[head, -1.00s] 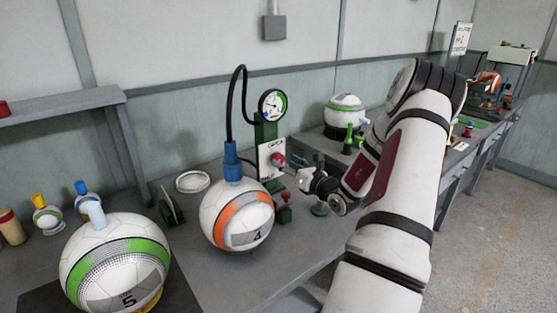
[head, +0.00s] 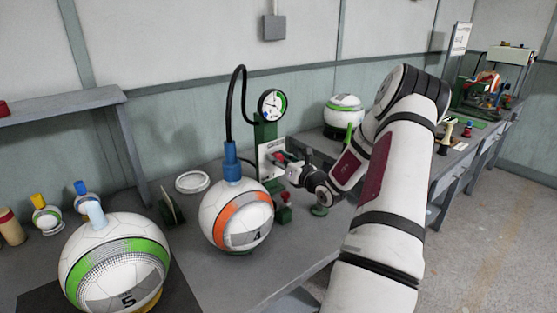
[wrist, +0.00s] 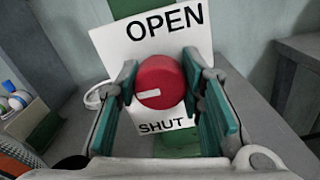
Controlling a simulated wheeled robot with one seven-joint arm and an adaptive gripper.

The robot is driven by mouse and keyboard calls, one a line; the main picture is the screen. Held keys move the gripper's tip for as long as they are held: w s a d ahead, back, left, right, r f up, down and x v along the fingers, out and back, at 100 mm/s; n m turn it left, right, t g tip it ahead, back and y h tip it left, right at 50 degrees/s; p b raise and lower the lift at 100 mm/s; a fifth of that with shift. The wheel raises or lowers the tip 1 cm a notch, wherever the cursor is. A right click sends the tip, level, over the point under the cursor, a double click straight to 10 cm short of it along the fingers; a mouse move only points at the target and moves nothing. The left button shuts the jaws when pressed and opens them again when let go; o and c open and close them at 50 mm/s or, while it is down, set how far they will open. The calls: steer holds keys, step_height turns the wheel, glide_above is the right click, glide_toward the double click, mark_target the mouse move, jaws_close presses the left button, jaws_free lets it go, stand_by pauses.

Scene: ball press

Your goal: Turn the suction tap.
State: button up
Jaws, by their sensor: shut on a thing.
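The suction tap is a round red knob (wrist: 160,82) with a white pointer mark, in front of a white plate (wrist: 110,60) lettered OPEN at the top and SHUT at the bottom. The white mark points left, slightly down. My gripper (wrist: 164,90) is shut on the knob, with one green-padded finger on each side. In the head view, my gripper (head: 284,160) is at the plate on the green gauge stand (head: 265,132), and it mostly hides the knob.
A ball with an orange band (head: 237,215) stands left of the stand, with a blue fitting and black hose on top. A small red-topped green piece (head: 283,208) sits close below my gripper. A green-banded ball (head: 115,262) is front left.

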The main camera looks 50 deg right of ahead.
steer(key=shift+m+p, duration=0.3)
steer(key=shift+m, duration=0.1)
steer(key=m+p, duration=0.2)
steer(key=m, duration=0.1)
steer(key=shift+s+m+p, duration=0.15)
steer(key=shift+m+p, duration=0.15)
steer(key=shift+m, duration=0.1)
steer(key=m+p, duration=0.2)
steer(key=m, duration=0.2)
steer(key=shift+d, duration=0.1)
steer(key=m+p, duration=0.2)
steer(key=m, duration=0.3)
steer(key=shift+f, duration=0.1)
steer(key=m+p, duration=0.2)
steer(key=m, duration=0.2)
steer(key=shift+f, duration=0.1)
steer(key=shift+m, duration=0.3)
steer(key=o, duration=1.2)
steer(key=shift+c, duration=0.2)
